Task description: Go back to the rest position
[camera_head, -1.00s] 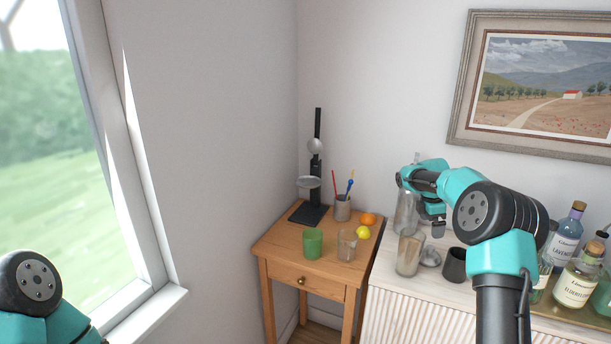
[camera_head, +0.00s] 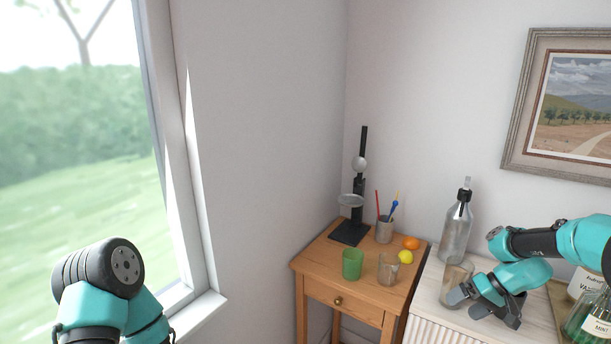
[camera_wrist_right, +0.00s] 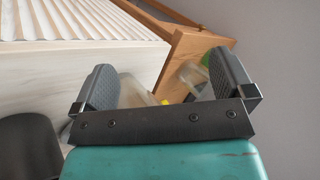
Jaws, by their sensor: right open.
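My right gripper (camera_head: 485,304) is low over the white cabinet at the right, beside a clear glass (camera_head: 455,284). In the right wrist view its two grey fingers (camera_wrist_right: 163,68) stand wide apart. Beyond them show a clear glass (camera_wrist_right: 133,91) and a piece of the wooden side table. I see nothing held; I cannot tell whether a finger touches the glass. My left arm (camera_head: 100,290) comes in at the lower left, but its gripper is out of view.
A glass bottle (camera_head: 457,228) stands behind the glass on the white cabinet (camera_head: 430,300). The wooden side table (camera_head: 325,268) bears a green cup (camera_head: 352,263), another glass (camera_head: 388,267), a lemon (camera_head: 405,257), an orange (camera_head: 411,243), a pen cup (camera_head: 384,230) and a black stand (camera_head: 350,232). Labelled bottles (camera_head: 590,310) stand far right.

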